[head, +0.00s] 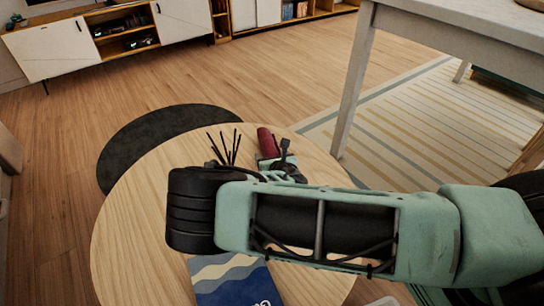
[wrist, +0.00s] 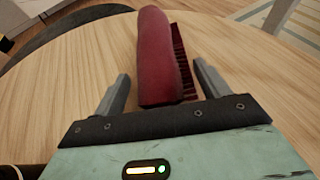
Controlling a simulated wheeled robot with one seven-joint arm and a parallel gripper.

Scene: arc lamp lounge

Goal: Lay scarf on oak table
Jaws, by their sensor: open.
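The dark red scarf (head: 266,141), rolled up, lies on the round light wood table (head: 135,215), which looks like the oak table, near its far edge. In the wrist view the scarf (wrist: 162,50) points away from me, with dark fringe along its right side. My gripper (wrist: 160,78) is open, one finger on each side of the scarf's near part, with gaps showing. In the head view my gripper (head: 283,152) is small and partly hidden behind my arm.
Thin dark sticks (head: 224,148) stand on the table left of the scarf. A blue patterned book (head: 235,280) lies at the near side. A taller white table (head: 470,25) is at upper right, over a striped rug (head: 400,125). A dark round mat (head: 150,128) lies on the floor.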

